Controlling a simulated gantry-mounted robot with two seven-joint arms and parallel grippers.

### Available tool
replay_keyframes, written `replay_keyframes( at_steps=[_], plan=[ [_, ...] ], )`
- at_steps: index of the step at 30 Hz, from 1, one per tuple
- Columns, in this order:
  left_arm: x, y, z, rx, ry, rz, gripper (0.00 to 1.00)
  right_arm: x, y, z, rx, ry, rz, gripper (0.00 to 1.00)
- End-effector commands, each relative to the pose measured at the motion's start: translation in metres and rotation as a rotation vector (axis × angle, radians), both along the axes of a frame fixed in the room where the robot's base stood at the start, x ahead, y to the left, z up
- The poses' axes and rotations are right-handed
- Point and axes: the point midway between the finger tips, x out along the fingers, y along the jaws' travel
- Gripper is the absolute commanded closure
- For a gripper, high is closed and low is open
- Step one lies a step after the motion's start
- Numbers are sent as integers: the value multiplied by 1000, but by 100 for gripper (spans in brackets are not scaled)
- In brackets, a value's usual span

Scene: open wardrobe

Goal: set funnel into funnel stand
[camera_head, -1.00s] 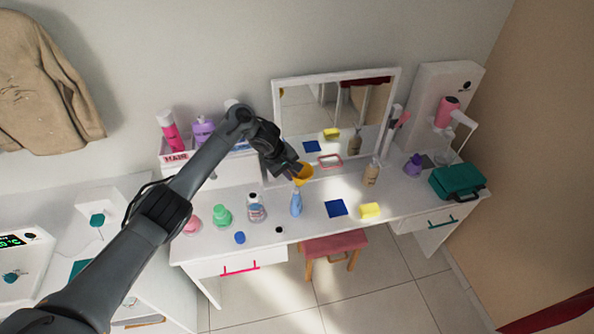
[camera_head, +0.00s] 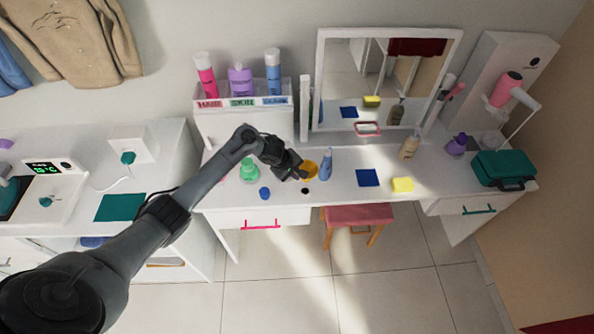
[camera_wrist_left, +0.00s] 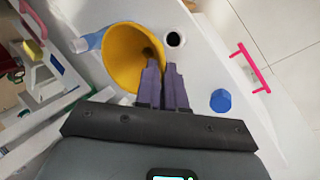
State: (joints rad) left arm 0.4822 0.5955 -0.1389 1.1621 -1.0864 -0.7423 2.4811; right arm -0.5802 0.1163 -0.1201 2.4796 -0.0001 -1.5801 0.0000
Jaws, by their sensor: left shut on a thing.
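A yellow funnel (camera_head: 308,169) is held by my left gripper (camera_head: 300,174) over the white dressing table. In the left wrist view the funnel (camera_wrist_left: 133,57) has its wide mouth facing the camera, and the two fingers (camera_wrist_left: 163,75) are closed at its rim. Its spout end is hidden, so I cannot tell whether it touches anything below. I cannot make out the funnel stand for certain. My right gripper is not in view.
A blue spray bottle (camera_head: 326,164) stands close right of the funnel. A green bottle (camera_head: 249,170) and a blue cap (camera_head: 264,193) are to the left. A blue cloth (camera_head: 367,177) and yellow sponge (camera_head: 402,185) lie right. The mirror (camera_head: 385,85) stands behind.

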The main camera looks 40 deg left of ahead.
Motion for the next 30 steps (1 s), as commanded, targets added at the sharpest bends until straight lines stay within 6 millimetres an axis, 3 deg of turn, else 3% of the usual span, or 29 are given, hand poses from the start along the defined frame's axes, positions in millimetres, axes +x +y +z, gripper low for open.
replay_keyframes(
  at_steps=[8,16,30],
  plan=[
    [0,0,1,-1,0,0,100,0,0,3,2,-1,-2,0],
    [-1,-1,4,-5,-1,6,100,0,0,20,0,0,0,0],
    [-1,-1,-43,-6,-3,4,100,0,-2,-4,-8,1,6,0]
  ],
)
